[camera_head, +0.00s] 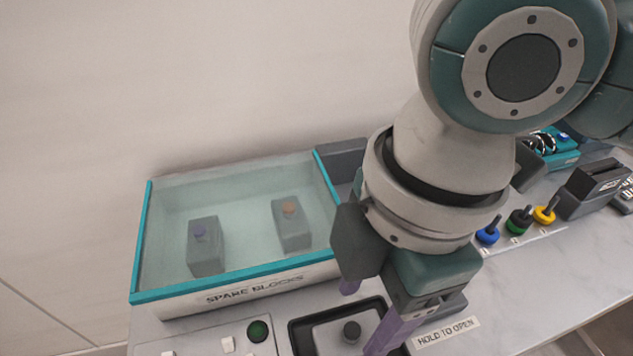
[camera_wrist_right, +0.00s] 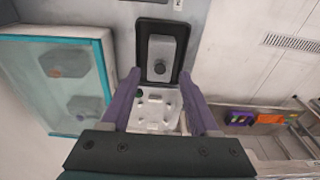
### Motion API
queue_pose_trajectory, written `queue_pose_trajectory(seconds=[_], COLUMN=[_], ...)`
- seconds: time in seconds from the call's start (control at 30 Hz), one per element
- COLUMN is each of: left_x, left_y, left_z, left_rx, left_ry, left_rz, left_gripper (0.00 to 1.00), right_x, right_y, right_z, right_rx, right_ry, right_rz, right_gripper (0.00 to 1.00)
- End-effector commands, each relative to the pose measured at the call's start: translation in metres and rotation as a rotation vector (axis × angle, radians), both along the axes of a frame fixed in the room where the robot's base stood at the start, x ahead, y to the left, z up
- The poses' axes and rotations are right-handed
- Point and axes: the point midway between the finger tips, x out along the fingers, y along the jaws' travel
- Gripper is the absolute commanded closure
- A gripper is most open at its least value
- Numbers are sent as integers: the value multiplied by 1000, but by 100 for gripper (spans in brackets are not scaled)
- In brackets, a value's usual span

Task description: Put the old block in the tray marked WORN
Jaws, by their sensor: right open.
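My right gripper (camera_head: 366,314), with purple fingers, is open above a black-framed recess (camera_head: 300,340). In the recess a pale grey piece with a dark knob (camera_head: 352,331) shows; I cannot tell whether it is the old block. The right wrist view shows the same knob (camera_wrist_right: 160,67) just beyond the open fingertips (camera_wrist_right: 160,78), with nothing held between them. No tray marked WORN can be read in either view. My left gripper is in neither view.
A teal-edged, clear-topped case (camera_head: 235,285) marked SPARE BLOCKS holds two grey blocks, one with a purple knob (camera_head: 200,231), one with an orange knob (camera_head: 290,209). A HOLD TO OPEN label (camera_head: 446,332), coloured knobs (camera_head: 518,221) and a dark box (camera_head: 594,188) stand right.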

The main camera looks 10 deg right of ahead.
Motion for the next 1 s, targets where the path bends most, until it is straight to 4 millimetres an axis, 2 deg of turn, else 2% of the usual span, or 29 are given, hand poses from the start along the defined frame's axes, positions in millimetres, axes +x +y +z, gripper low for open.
queue_pose_trajectory(seconds=[0.03,0.1,0.3,0.5,0.63,0.73,0.83,0.93,1.0], left_x=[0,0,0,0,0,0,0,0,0], left_y=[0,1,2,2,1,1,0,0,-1], left_z=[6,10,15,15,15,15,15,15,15], left_rx=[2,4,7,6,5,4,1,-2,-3], left_ry=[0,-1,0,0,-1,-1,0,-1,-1], left_rz=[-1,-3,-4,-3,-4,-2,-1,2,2], left_gripper=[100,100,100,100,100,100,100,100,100], right_x=[1,1,1,-2,-10,-19,-23,-27,-34], right_y=[-1,-3,-6,-4,16,38,44,24,0], right_z=[15,29,54,58,54,53,53,48,40], right_rx=[2,1,1,10,90,202,305,345,331], right_ry=[-2,-2,0,1,-13,-33,-53,-68,-81], right_rz=[1,0,-1,-6,-71,-217,-458,-747,-945], right_gripper=[38,38,38,38,38,38,38,38,38])
